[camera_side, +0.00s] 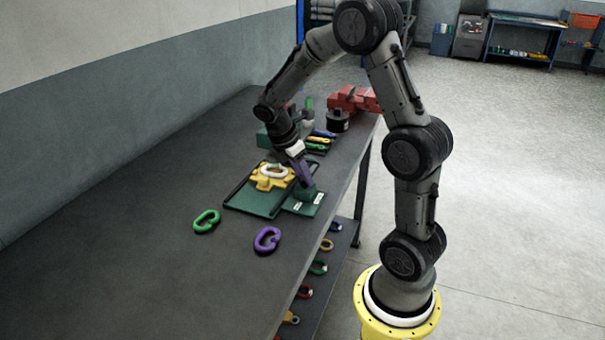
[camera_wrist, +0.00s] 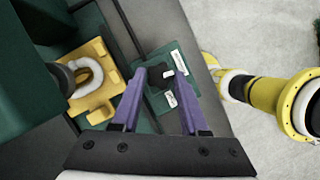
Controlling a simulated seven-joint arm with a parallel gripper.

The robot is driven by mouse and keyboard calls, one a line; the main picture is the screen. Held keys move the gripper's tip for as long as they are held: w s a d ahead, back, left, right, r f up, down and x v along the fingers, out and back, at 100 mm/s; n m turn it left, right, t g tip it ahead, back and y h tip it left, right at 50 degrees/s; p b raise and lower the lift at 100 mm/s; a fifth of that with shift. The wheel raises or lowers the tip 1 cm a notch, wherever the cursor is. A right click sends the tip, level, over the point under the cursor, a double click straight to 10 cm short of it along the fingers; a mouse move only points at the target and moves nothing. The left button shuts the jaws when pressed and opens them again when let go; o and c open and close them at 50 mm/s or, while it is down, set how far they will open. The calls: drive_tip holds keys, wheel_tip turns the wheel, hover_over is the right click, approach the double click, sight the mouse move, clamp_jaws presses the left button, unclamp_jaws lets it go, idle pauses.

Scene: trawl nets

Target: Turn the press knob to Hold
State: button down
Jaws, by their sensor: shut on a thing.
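The press knob (camera_wrist: 157,78) is a small dark piece on a green plate (camera_wrist: 185,62) with two white labels (camera_wrist: 171,99). The lettering on the labels is too small to read. My gripper (camera_wrist: 160,73) has its two purple fingers on either side of the knob and is shut on it. In the side view, my gripper (camera_side: 305,184) reaches down to the green plate (camera_side: 309,208), and its fingers partly hide the knob. I cannot tell which label the knob points to.
A yellow fixture (camera_wrist: 95,102) holding a white link (camera_wrist: 88,77) stands on a dark-edged green tray (camera_side: 250,201), left of the plate. A green link (camera_side: 207,222) and a purple link (camera_side: 267,240) lie on the grey bench. A red vise (camera_side: 352,99) stands at the back.

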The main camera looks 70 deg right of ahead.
drive_tip(key=m+g, duration=0.1)
drive_tip(key=m, duration=0.1)
drive_tip(key=m+y, duration=0.1)
drive_tip(key=m, duration=0.2)
drive_tip(key=shift+w+d+g, duration=0.15)
drive_tip(key=shift+w+g, duration=0.05)
drive_tip(key=shift+g, duration=0.2)
drive_tip(key=m+y, duration=0.2)
drive_tip(key=m, duration=0.3)
drive_tip(key=shift+d+r, duration=0.1)
drive_tip(key=shift+d, duration=0.05)
drive_tip(key=shift+c, duration=2.1)
unclamp_jaws()
